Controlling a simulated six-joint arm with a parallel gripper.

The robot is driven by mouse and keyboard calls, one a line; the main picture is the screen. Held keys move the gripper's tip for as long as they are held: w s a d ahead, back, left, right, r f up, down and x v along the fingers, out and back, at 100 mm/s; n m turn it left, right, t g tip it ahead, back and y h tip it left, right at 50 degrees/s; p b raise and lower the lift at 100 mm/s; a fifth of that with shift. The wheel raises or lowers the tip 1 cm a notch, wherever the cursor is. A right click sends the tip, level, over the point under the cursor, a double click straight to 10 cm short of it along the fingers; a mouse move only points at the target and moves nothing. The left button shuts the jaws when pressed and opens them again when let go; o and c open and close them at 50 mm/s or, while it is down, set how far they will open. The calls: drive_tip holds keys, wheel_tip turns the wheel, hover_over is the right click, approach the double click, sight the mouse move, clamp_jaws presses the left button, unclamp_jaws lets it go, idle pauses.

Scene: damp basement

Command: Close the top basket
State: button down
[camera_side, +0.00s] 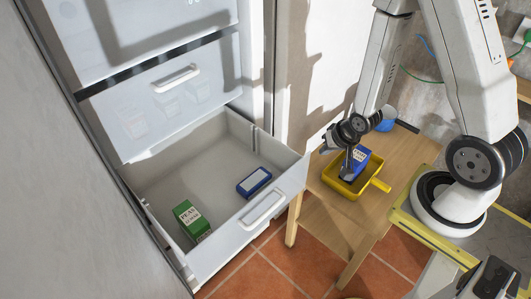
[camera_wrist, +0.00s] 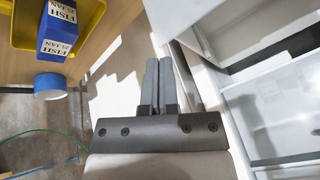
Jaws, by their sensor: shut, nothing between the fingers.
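A white freezer drawer (camera_side: 163,186) stands pulled out below two shut fronts in the side view. It holds a green peas box (camera_side: 191,220) and a blue box (camera_side: 254,182). Its front has a pale handle (camera_side: 262,209). The shut front (camera_side: 160,105) just above has its own handle (camera_side: 177,78); another front (camera_side: 140,35) is higher up. My gripper (camera_side: 346,170) is over the wooden table, right of the open drawer and apart from it. In the wrist view my gripper (camera_wrist: 158,62) has its fingers together and empty. White drawer parts (camera_wrist: 265,45) show at right there.
A yellow tray (camera_side: 379,185) on the wooden table (camera_side: 412,150) holds a blue fish box (camera_side: 360,158), close to my gripper. A blue round item (camera_side: 386,125) lies behind. The fish box also shows in the wrist view (camera_wrist: 58,28). Tiled floor (camera_side: 305,262) is clear between drawer and table.

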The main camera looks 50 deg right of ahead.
drive_tip(key=s+f+m+t, duration=0.4)
drive_tip(key=s+f+m, duration=0.3)
drive_tip(key=f+m, duration=0.2)
drive_tip(key=shift+s+a+m, duration=0.3)
drive_tip(key=shift+s+m, duration=0.1)
drive_tip(key=shift+m, duration=0.5)
drive_tip(key=shift+w+f, duration=0.1)
drive_tip(key=shift+f, duration=0.05)
approach(301, 179)
wheel_tip(301, 179, down, 5)
drive_tip(key=w, duration=0.3)
drive_tip(key=shift+w+d, duration=0.25)
drive_tip(key=shift+w, duration=0.6)
